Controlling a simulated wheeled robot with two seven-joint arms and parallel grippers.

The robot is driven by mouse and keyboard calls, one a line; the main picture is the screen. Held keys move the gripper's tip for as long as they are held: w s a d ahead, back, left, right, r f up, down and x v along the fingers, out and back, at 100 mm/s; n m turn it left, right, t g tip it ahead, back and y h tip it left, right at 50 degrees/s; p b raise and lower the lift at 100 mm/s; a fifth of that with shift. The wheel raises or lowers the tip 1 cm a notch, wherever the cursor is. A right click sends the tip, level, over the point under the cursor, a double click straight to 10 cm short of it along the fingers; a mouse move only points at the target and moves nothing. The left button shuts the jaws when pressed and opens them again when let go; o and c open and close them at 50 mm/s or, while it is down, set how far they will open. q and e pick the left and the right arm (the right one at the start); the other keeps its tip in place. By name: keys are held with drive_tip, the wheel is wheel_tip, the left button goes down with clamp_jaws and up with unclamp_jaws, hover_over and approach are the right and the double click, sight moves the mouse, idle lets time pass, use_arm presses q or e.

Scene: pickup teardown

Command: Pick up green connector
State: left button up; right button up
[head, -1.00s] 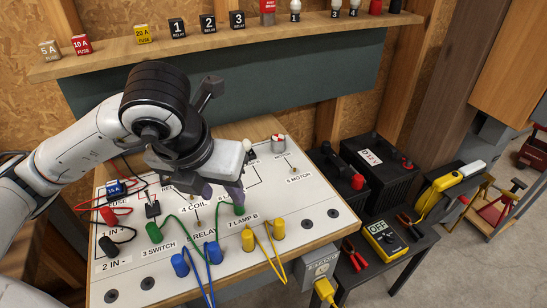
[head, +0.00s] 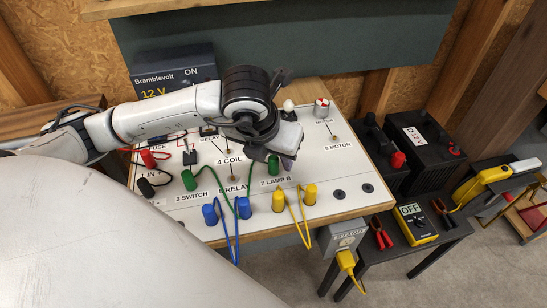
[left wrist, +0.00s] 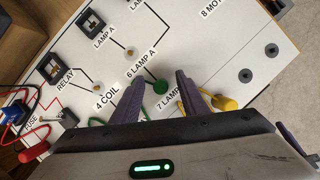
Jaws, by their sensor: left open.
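My right gripper is not in view.
Yellow connectors (head: 279,201) stand close by on the board, and blue connectors (head: 210,215) near its front edge. A multimeter (head: 415,223) and dark batteries (head: 430,137) are to the right.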

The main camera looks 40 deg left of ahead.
use_arm(q)
drive_tip(key=c, duration=0.9)
clamp_jaws()
